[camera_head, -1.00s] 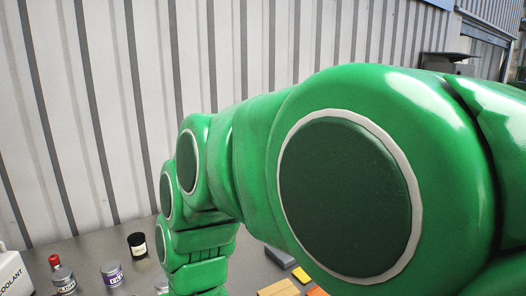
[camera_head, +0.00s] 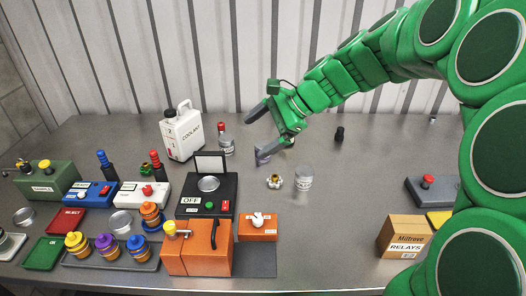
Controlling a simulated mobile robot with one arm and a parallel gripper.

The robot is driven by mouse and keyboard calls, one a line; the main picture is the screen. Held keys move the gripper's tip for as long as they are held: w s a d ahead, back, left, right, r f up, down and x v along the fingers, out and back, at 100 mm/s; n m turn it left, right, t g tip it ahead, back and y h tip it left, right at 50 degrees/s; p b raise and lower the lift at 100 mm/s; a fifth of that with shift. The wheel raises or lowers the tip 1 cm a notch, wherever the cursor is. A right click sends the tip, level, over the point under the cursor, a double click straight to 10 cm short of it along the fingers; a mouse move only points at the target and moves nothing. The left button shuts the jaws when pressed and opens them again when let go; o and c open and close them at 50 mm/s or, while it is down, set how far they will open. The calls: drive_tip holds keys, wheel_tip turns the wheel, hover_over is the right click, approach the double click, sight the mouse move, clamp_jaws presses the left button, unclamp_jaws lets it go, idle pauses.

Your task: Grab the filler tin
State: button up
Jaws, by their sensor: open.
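I cannot read the word "filler" on any tin. A pale silver tin (camera_head: 303,178) with an unclear label stands on the worktop, right of centre. Another silver tin (camera_head: 227,147) stands further back, in front of a red-topped container (camera_head: 221,128). A tin with a purplish label (camera_head: 262,158) is partly hidden by my gripper's lower finger. My gripper (camera_head: 254,136) is open, its fingers spread and pointing left, between the back tin and the pale silver tin. I see nothing held between the fingers. Whether the lower finger touches the purplish tin I cannot tell.
A white coolant jug (camera_head: 181,132) stands behind left. A black switch box (camera_head: 208,192), an orange box (camera_head: 197,250) and a brass fitting (camera_head: 274,182) are near. A small black jar (camera_head: 339,134) and a relays carton (camera_head: 403,237) stand right. The front right centre is clear.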

drive_tip(key=w+d+f+m+t+y, duration=0.25)
drive_tip(key=w+m, duration=0.35)
drive_tip(key=w, duration=0.6)
drive_tip(key=w+d+f+m+t+y, duration=0.1)
drive_tip(key=w+d+f+m+t, duration=0.15)
drive_tip(key=w+m, duration=0.65)
drive_tip(key=n, duration=0.3)
approach(259, 148)
drive_tip(key=shift+h, duration=0.35)
drive_tip(key=w+f, duration=0.1)
drive_tip(key=w+a+f, duration=0.2)
drive_tip(key=w, duration=0.1)
drive_tip(key=shift+x, duration=3.95)
drive_tip(key=c, duration=1.2)
drive_tip(key=shift+c, duration=0.2)
drive_tip(key=shift+r, duration=0.15)
